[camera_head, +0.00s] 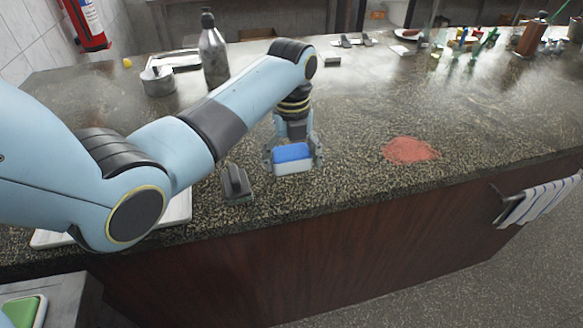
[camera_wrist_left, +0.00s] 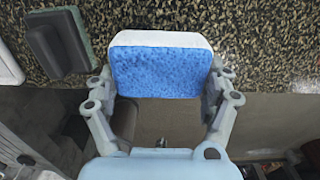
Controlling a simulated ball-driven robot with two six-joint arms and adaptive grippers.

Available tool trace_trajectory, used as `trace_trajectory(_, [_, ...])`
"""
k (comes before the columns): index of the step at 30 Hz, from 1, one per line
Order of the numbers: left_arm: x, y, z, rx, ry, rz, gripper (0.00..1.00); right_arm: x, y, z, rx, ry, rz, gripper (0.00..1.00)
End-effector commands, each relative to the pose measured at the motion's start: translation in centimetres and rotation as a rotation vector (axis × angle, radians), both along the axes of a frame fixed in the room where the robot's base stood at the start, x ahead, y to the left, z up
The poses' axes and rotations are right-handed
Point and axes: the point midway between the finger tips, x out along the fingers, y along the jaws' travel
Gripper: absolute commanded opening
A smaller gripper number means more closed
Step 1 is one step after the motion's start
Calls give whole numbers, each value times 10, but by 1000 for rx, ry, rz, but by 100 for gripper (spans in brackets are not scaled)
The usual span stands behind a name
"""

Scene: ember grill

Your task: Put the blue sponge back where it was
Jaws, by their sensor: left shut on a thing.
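The blue sponge (camera_head: 292,153) has a blue top and a white lower layer. My left gripper (camera_head: 293,158) is shut on it, with one finger on each side. It is at the counter, near the front edge; I cannot tell whether the sponge touches the surface. In the left wrist view the sponge (camera_wrist_left: 160,70) sits between the fingertips of my left gripper (camera_wrist_left: 160,82), its blue face towards the camera. My right gripper is not in view.
A dark grey block-like scrubber (camera_head: 236,184) lies just left of the sponge. A red patch (camera_head: 410,150) is on the speckled counter (camera_head: 350,185) to the right. A bottle (camera_head: 213,52) and a metal pot (camera_head: 158,80) stand farther back. A striped towel (camera_head: 545,198) hangs at the front right.

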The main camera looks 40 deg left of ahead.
Motion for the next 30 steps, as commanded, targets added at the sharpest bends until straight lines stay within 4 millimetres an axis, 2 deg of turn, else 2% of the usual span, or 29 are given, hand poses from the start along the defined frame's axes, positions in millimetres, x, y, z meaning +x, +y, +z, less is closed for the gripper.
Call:
trace_trajectory(9, [-1,1,-39,0,1,0,58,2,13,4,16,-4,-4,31])
trace_trajectory(20, [-1,1,-44,1,1,0,58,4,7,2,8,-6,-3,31])
trace_trajectory(21, [-1,1,-44,1,1,0,87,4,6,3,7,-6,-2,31])
trace_trajectory(24, [-1,1,-43,1,1,0,100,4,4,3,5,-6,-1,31])
trace_trajectory(30, [-1,1,-43,1,1,0,100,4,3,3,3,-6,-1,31])
